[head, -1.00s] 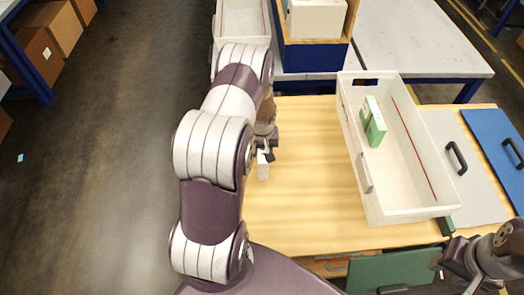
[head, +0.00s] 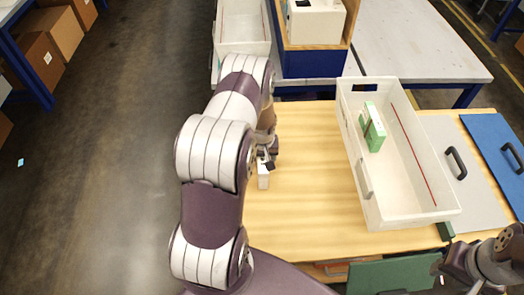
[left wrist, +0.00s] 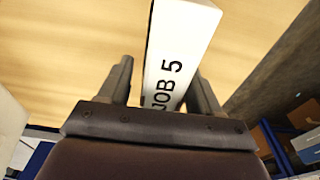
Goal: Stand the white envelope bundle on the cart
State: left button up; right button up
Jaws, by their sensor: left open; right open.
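In the left wrist view the white bundle (left wrist: 182,45) shows a face lettered "JOB 5". The open fingers of my left gripper (left wrist: 163,85) are on either side of it, with a visible gap at the left finger. Its lower end is hidden by the gripper body. I cannot tell whether it touches the wood. My right gripper (head: 458,270) is open and empty at the lower right. I cannot tell which surface is the cart.
A white tray (head: 440,207) on the wooden top holds a green bundle (head: 373,128) with a white band. A grey panel (head: 465,180) and a blue panel (head: 497,150) with black handles lie to the right. The wooden top between my left gripper and the tray is clear.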

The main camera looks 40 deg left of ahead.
pick_arm(q)
jog(key=r, duration=0.4)
jog(key=d+r+b, duration=0.1)
jog(key=r, duration=0.2)
jog(key=s+d+r, duration=0.1)
jog(key=r, duration=0.3)
jog(key=shift+r, duration=0.3)
jog(key=s+d+r+m, duration=0.4)
jog(key=s+d, duration=0.2)
jog(key=d, duration=0.2)
jog(key=s+d+r+m, duration=0.4)
jog(key=s+d+r, duration=0.1)
jog(key=s+d, duration=0.1)
jog(key=shift+d+r+h, duration=0.2)
jog(key=shift+d+h, duration=0.2)
jog(key=shift+d, duration=0.5)
jog(key=shift+s, duration=0.2)
jog(key=shift+w, duration=0.1)
